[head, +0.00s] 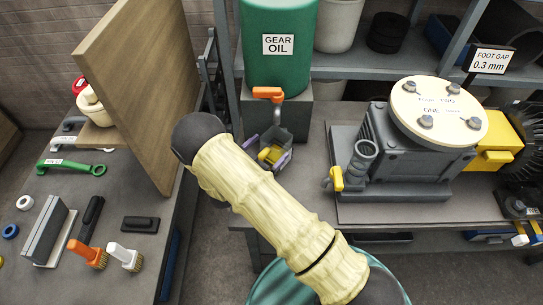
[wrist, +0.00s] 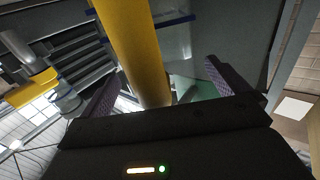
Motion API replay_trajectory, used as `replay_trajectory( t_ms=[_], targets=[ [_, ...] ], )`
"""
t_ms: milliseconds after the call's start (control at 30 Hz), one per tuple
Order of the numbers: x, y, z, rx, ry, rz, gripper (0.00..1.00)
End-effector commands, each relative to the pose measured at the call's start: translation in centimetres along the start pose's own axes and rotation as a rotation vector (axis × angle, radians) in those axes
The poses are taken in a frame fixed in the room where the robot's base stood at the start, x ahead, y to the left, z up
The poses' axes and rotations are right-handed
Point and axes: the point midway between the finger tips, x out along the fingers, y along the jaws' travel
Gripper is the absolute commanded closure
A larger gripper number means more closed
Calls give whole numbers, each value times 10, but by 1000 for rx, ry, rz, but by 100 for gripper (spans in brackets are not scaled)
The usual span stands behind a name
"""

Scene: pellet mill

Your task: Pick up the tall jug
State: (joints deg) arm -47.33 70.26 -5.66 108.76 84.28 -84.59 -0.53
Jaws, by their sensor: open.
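In the wrist view, the thick yellow handle (wrist: 136,50) runs between the two spread fingers of my gripper (wrist: 165,90). I cannot tell whether a finger touches it. My arm hides part of the area in front of the jug.
The green gear oil drum (head: 278,62) sits on a grey stand behind the jug. A grey machine with a cream round top (head: 438,112) stands to the right. An upright wooden board (head: 137,85) stands at left, beside a bench (head: 60,265) of tools and brushes.

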Motion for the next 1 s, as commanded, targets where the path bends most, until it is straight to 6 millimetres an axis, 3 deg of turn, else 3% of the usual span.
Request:
replay_trajectory(
  t_ms=[267,700,1000],
  targets=[
    [0,0,0,0,0,0,0],
    [0,0,-1,1,2,0,84],
    [0,0,-3,2,2,1,88]
  ],
)
